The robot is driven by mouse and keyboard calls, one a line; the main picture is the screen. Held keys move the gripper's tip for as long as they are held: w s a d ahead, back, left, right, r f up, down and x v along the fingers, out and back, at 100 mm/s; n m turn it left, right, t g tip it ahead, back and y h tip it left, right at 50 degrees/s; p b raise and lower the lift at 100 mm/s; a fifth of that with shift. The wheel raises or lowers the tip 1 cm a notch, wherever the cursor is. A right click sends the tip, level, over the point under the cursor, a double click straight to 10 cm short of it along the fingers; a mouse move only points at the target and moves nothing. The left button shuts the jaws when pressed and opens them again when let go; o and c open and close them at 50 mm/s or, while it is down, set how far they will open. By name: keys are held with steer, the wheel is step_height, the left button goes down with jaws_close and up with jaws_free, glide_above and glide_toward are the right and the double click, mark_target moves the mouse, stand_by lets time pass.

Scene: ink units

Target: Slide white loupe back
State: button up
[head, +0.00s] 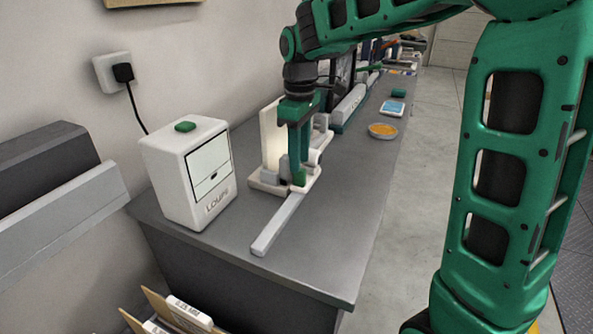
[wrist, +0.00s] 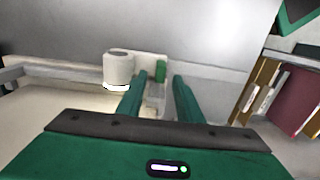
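The white loupe (wrist: 118,68) is a short upright cylinder on a pale carriage in the wrist view, left of my gripper's left finger. A small green tab (wrist: 160,72) stands beside it, seen in the gap between my fingertips. In the head view the loupe (head: 318,154) is partly hidden by my gripper (head: 299,180). A grey rail (head: 278,224) runs from the pale base toward the front of the bench. My gripper (wrist: 161,77) points down over the carriage with its fingers apart; I cannot tell whether they touch the tab.
A lit upright panel (head: 270,140) stands behind my gripper. A white box (head: 178,170) with a green top button stands to the left. An orange-filled dish (head: 383,131) and a blue-topped item (head: 393,107) lie farther back. The bench (head: 310,265) is clear right of the rail.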

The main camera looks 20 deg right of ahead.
steer(key=shift+f, duration=2.2)
jaws_close()
steer(key=shift+a, duration=0.1)
